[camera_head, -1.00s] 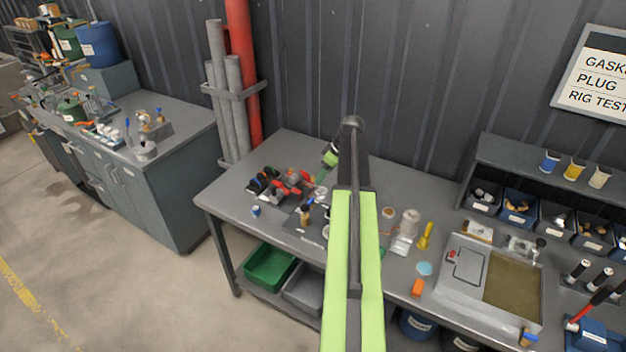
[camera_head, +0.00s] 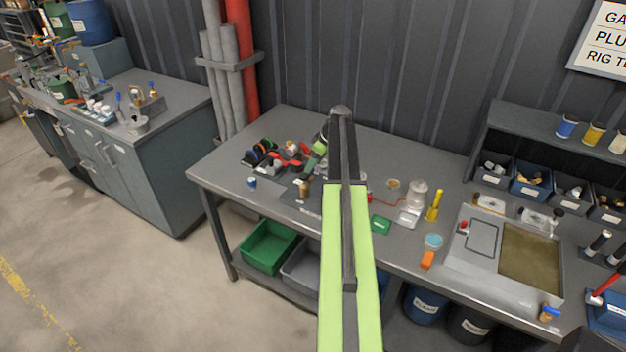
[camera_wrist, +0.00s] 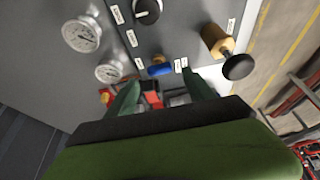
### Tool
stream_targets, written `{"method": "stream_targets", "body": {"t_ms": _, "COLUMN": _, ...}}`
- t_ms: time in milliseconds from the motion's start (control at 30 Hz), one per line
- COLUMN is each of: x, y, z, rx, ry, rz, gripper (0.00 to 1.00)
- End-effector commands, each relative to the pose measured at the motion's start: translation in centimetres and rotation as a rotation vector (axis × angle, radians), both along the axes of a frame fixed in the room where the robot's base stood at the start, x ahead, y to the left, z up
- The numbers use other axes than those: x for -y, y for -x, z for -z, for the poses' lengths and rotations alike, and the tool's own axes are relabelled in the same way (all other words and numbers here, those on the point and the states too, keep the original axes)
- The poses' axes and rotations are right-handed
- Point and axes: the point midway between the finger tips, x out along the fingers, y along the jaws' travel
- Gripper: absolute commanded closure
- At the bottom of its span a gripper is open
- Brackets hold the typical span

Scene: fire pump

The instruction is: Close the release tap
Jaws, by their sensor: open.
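The wrist view shows a grey panel (camera_wrist: 180,30) with small labels too blurred to read, so I cannot tell which fitting is the release tap. A blue handle-like part (camera_wrist: 159,70) sits at the panel's edge. A brass fitting with a black knob (camera_wrist: 238,67) is to its right, and another black knob (camera_wrist: 147,11) is at the top. Two round gauges, one large (camera_wrist: 82,34) and one small (camera_wrist: 109,72), are at left. My gripper (camera_wrist: 162,82) is open, its green fingers either side of the blue part in the picture; contact is unclear. In the head view my arm partly hides the panel (camera_head: 288,194).
Red and black parts (camera_head: 275,158) lie on the workbench (camera_head: 222,165) at left. A green box (camera_head: 381,225), a yellow part (camera_head: 433,206) and a tray (camera_head: 460,270) are right of my arm. Grey pipes (camera_head: 229,95) and a red pipe (camera_head: 245,70) stand behind.

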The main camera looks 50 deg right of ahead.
Motion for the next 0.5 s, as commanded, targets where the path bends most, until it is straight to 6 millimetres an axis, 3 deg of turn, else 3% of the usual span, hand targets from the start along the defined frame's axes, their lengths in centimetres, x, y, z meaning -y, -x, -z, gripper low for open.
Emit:
{"method": "stream_targets", "body": {"t_ms": 33, "x": -0.1, "y": -0.5, "z": 2.0, "rx": 0.000, "ry": 0.000, "rz": -0.001, "gripper": 0.38}}
{"method": "stream_targets", "body": {"t_ms": 133, "x": -0.3, "y": -1.0, "z": 3.1, "rx": 0.000, "ry": 0.001, "rz": -0.002, "gripper": 0.38}}
{"method": "stream_targets", "body": {"t_ms": 467, "x": -0.4, "y": -1.3, "z": 3.1, "rx": 0.000, "ry": 0.000, "rz": -0.001, "gripper": 0.38}}
{"method": "stream_targets", "body": {"t_ms": 500, "x": -0.4, "y": -1.3, "z": 3.1, "rx": 0.000, "ry": 0.000, "rz": -0.001, "gripper": 0.43}}
